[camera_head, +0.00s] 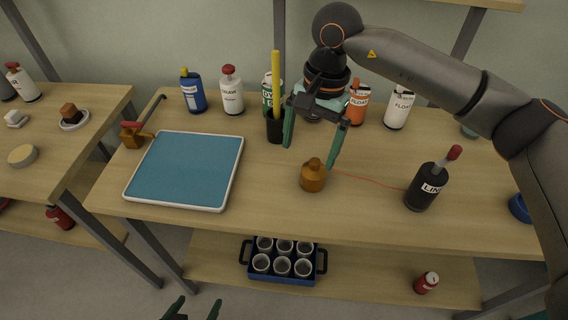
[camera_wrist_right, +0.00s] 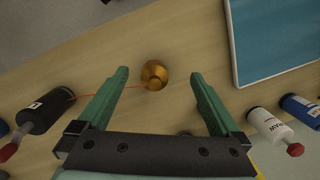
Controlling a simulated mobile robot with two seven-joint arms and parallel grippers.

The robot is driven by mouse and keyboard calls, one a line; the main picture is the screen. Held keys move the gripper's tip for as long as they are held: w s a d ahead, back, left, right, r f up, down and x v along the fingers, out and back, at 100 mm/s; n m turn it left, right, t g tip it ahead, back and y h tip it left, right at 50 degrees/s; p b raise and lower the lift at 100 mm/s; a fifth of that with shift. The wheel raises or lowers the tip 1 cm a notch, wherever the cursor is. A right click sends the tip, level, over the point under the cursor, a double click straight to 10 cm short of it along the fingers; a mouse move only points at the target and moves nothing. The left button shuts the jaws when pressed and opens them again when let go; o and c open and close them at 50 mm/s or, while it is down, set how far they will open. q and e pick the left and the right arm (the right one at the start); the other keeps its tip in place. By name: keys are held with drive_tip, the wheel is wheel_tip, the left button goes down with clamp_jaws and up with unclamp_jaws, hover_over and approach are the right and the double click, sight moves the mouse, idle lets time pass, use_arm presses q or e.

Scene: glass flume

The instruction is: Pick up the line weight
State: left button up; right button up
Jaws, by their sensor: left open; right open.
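The line weight (camera_head: 313,177) is a small brass-coloured, rounded piece with a knob on top. It stands upright on the wooden table, and a thin red line runs from it to the black bottle labelled LINE (camera_head: 426,190). My right gripper (camera_head: 312,147) is open above and just behind the weight, pointing down. In the right wrist view the weight (camera_wrist_right: 154,74) shows between and slightly beyond the open fingertips (camera_wrist_right: 158,76), touching neither. My left gripper (camera_head: 193,309) is open and empty at the bottom edge, low in front of the table.
A blue tray with a white rim (camera_head: 126,192) lies left of the weight. A black cup (camera_head: 275,130) with a yellow stick and several bottles stand along the back. A blue crate of white cups (camera_head: 283,278) sits on the lower shelf. The table between tray and weight is clear.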

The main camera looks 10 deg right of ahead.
sight(314, 170)
drive_tip(key=shift+w+d+r+t+h, duration=0.3)
drive_tip(key=shift+w+d+r+h, duration=0.25)
drive_tip(key=shift+w+d, duration=0.45)
drive_tip(key=shift+w, duration=0.15)
wheel_tip(314, 170, down, 7)
drive_tip(key=shift+d+r, duration=0.1)
drive_tip(key=shift+r, duration=0.05)
drive_tip(key=shift+w+f+p, duration=0.1)
drive_tip(key=shift+f+p, duration=0.6)
drive_tip(key=shift+f, duration=1.95)
use_arm(q)
drive_tip(key=shift+w+a+r, duration=0.1)
drive_tip(key=shift+a+r, duration=0.25)
drive_tip(key=shift+r, duration=0.3)
use_arm(e)
clamp_jaws()
